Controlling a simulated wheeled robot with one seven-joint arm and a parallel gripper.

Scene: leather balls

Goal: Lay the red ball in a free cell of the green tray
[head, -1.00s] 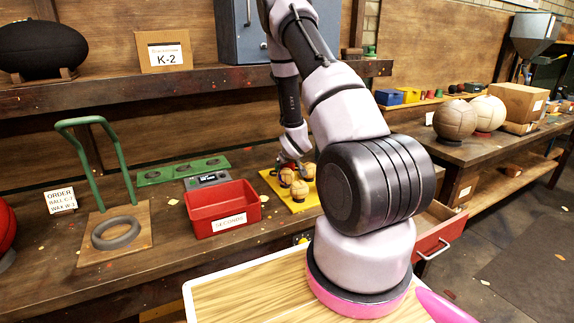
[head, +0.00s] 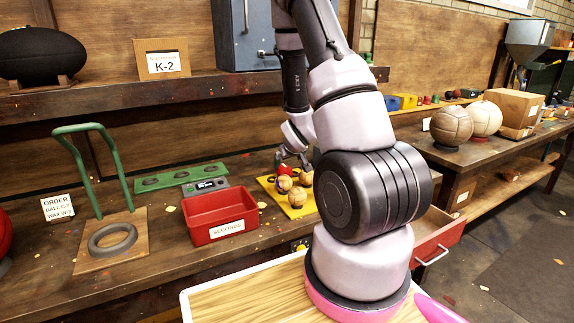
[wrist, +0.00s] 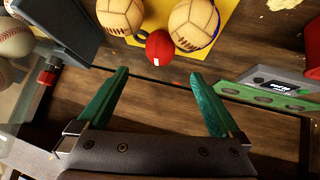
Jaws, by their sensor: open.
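The red ball (wrist: 159,47) is small and lies at the edge of the yellow board (wrist: 222,30), beside two larger tan balls. In the head view the red ball (head: 285,169) shows partly, below my gripper (head: 291,158). In the wrist view my gripper (wrist: 158,75) has its green fingers spread with nothing between them. The red ball is just beyond the fingertips, roughly centred between them. The green tray (head: 165,179) lies flat at the back of the bench, left of the yellow board, with round dark-ringed cells that look empty. It also shows in the wrist view (wrist: 247,92).
A grey device with a display (head: 205,186) stands between the green tray and the red SECONDS bin (head: 222,216). Several tan balls (head: 297,197) sit on the yellow board. A green-handled stand (head: 113,247) is at left. A shelf (head: 150,93) runs above the bench.

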